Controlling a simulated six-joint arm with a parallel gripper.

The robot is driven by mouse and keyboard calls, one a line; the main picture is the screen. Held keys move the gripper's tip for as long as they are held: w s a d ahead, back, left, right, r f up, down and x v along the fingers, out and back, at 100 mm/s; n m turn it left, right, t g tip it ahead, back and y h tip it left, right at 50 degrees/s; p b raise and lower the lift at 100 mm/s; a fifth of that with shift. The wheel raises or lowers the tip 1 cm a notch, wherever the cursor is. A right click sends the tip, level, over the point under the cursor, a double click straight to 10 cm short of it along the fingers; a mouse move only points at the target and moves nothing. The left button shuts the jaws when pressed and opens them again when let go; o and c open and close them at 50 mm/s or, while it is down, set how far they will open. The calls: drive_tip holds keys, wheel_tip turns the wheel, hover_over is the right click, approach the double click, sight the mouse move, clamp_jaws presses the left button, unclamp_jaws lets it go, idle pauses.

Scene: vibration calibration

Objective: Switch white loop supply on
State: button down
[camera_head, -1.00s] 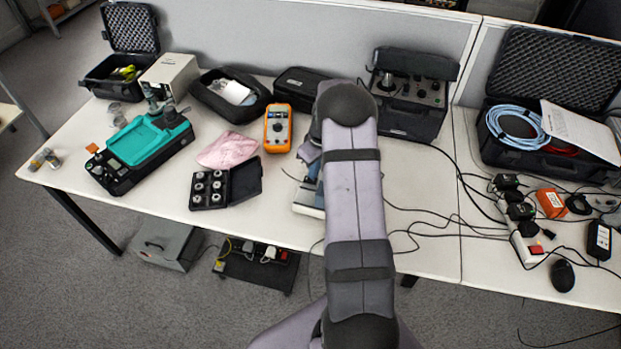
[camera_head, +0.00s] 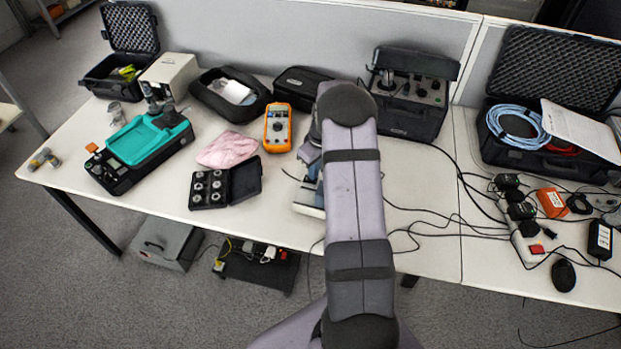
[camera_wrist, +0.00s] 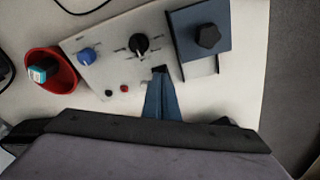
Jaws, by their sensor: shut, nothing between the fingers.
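In the head view my arm hides most of this unit (camera_head: 308,200).
In the head view an orange multimeter (camera_head: 278,128), a pink cloth (camera_head: 227,150) and an open black case of weights (camera_head: 225,187) lie to the left. Cables cross the table at right.

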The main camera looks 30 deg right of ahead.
drive_tip(key=shift+f, duration=0.35)
drive_tip(key=shift+r, duration=0.1)
wheel_tip(320, 180, up, 7)
drive_tip(key=p, duration=0.4)
idle(0.7)
idle(0.4)
drive_tip(key=s+a+r+m+g, duration=0.1)
drive_tip(key=s+a+r, duration=0.35)
drive_tip(key=a, duration=0.35)
drive_tip(key=s+a+r, duration=0.4)
drive_tip(key=s+a, duration=0.2)
drive_tip(key=a, duration=0.1)
drive_tip(key=s+a+r+m, duration=0.1)
drive_tip(key=s+a, duration=0.2)
drive_tip(key=s, duration=0.4)
drive_tip(key=s+a+r+m, duration=0.1)
drive_tip(key=s+a, duration=0.3)
drive_tip(key=s, duration=0.4)
drive_tip(key=shift+a+g, duration=0.2)
drive_tip(key=shift+g, duration=0.2)
